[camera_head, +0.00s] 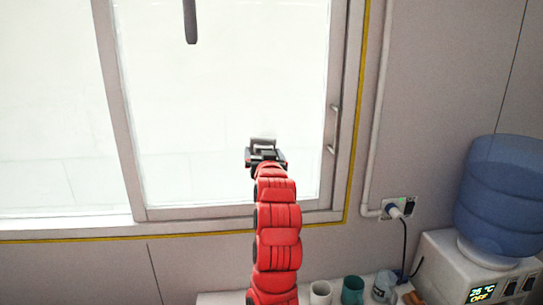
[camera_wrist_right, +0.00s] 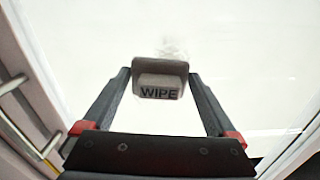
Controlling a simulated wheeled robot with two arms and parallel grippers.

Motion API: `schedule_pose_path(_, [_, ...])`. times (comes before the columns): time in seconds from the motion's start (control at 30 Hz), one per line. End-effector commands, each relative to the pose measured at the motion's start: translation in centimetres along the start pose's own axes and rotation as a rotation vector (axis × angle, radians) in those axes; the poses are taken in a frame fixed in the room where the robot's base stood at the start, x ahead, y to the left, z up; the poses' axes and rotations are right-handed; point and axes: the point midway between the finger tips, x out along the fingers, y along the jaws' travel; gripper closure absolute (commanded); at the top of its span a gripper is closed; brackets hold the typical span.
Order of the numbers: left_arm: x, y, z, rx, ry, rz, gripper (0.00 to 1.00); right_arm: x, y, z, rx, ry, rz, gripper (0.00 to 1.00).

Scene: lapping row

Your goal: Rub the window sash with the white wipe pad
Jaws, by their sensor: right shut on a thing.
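My right gripper (camera_head: 264,153) is raised in front of the window sash (camera_head: 225,208). It is shut on the white wipe pad (camera_head: 263,141), of which only a small part shows above the jaws. In the right wrist view the pad (camera_wrist_right: 160,88), marked "WIPE", sits between the two dark fingers of the gripper (camera_wrist_right: 159,77). The bright glass lies behind it, with a faint grey smudge or reflection just above the pad. Whether the pad touches the glass I cannot tell. My left gripper is not in view.
A metal handle (camera_head: 334,128) is on the sash's right side. A dark rod-like thing (camera_head: 190,22) hangs at the top. Lower right are several cups, including a teal one (camera_head: 352,290), a wall socket (camera_head: 400,209) with a cable, and a water dispenser with a blue bottle (camera_head: 500,195).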

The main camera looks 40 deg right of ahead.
Motion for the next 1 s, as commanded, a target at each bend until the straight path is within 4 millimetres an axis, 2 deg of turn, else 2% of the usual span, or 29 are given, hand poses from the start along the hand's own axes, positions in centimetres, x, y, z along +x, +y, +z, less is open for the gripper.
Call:
schedule_pose_path(0.17, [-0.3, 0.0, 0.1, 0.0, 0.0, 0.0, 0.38, 0.0, -0.7, 0.2, 0.0, 0.0, -0.001, 0.52])
schedule_pose_path(0.5, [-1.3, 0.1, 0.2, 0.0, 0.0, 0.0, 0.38, 0.0, -3.5, 0.5, 0.0, 0.0, -0.001, 0.52])
schedule_pose_path(1.0, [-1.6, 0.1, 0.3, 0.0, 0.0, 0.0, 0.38, 0.1, -3.7, -1.3, 0.001, 0.0, 0.003, 0.52])
